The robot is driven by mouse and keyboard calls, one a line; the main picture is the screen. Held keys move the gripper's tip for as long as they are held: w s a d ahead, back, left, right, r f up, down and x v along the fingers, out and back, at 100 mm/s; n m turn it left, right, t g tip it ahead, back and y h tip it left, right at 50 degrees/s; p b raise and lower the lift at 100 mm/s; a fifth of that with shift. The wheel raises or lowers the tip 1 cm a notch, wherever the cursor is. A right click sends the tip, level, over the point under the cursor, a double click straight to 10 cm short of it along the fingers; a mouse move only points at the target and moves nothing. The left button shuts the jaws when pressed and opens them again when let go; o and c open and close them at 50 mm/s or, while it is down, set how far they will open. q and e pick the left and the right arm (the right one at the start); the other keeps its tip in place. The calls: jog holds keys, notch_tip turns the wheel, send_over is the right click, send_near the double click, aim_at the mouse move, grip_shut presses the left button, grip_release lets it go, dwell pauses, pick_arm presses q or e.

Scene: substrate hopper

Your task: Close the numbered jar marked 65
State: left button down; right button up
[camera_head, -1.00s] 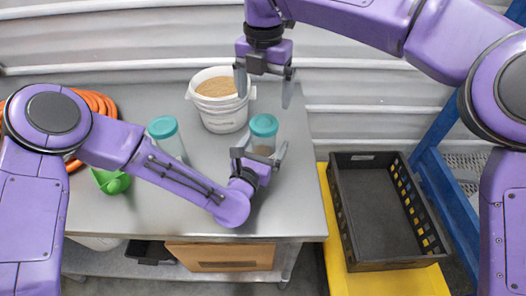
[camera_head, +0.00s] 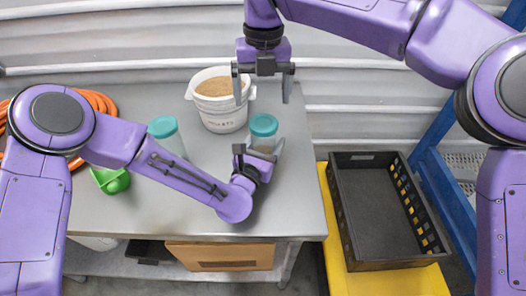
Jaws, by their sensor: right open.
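A clear jar (camera_head: 264,146) with a teal lid (camera_head: 264,125) stands upright on the grey table near its right side. A second jar (camera_head: 172,144) with a teal lid stands to its left. No number is readable on either jar. My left gripper (camera_head: 258,152) is at the right jar's near side, its fingers apart around the body; whether they press on it is unclear. My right gripper (camera_head: 262,88) is open and empty, pointing down above and behind the right jar. Whether the lid is fully seated cannot be told.
A white bucket (camera_head: 223,118) of brown grain stands behind the jars. A green scoop (camera_head: 111,180) and an orange hose (camera_head: 98,101) lie at the left. A black crate (camera_head: 337,208) sits on a yellow surface right of the table. The table's front right is clear.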

jog(key=n, duration=0.6)
jog(key=shift+s+r, duration=0.15)
jog(key=shift+r, duration=0.05)
jog(key=n, duration=0.6)
